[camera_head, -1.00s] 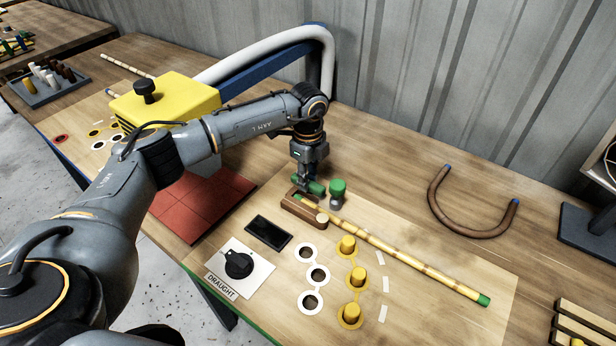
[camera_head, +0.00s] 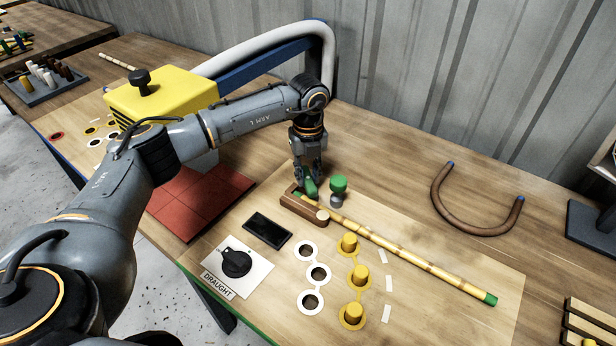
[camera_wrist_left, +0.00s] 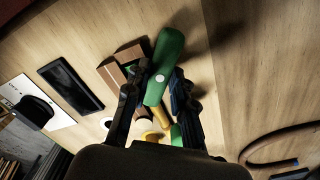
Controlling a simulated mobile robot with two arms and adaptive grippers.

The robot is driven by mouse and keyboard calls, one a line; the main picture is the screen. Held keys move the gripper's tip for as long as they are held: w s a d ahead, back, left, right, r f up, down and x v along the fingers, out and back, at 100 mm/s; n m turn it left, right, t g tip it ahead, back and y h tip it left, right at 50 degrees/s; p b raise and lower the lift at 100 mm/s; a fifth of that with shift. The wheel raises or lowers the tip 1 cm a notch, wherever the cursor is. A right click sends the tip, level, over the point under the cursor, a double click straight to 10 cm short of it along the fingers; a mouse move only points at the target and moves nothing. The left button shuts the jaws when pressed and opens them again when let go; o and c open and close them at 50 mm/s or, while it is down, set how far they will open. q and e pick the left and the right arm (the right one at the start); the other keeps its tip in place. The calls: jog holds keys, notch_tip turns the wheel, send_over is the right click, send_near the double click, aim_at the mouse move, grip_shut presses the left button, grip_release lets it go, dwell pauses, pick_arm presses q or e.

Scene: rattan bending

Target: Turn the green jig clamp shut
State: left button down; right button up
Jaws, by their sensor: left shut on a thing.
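The green jig clamp lever (camera_head: 311,188) sits at the far end of the brown wooden jig block (camera_head: 300,207). My left gripper (camera_head: 310,178) points down over it and is shut on it, hiding part of it. In the left wrist view the green lever (camera_wrist_left: 166,66) lies between the two dark fingers, with a pale round spot on top. A bamboo-like rattan cane (camera_head: 405,252) with a green tip runs from the block toward the lower right. My right gripper is not in view.
Yellow pegs (camera_head: 348,245), white rings (camera_head: 305,251) and a draught dial (camera_head: 237,263) lie nearer. A bent brown cane (camera_head: 478,231) lies right. A yellow machine (camera_head: 165,100) stands left.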

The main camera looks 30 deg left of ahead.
aim_at(308, 178)
pick_arm(q)
jog(key=m+b, duration=0.2)
jog(key=m, duration=0.3)
jog(key=shift+m+b, duration=0.8)
jog(key=shift+m, duration=1.7)
jog(key=c, duration=1.1)
grip_release()
notch_tip(308, 178, up, 12)
jog(key=shift+r, duration=0.1)
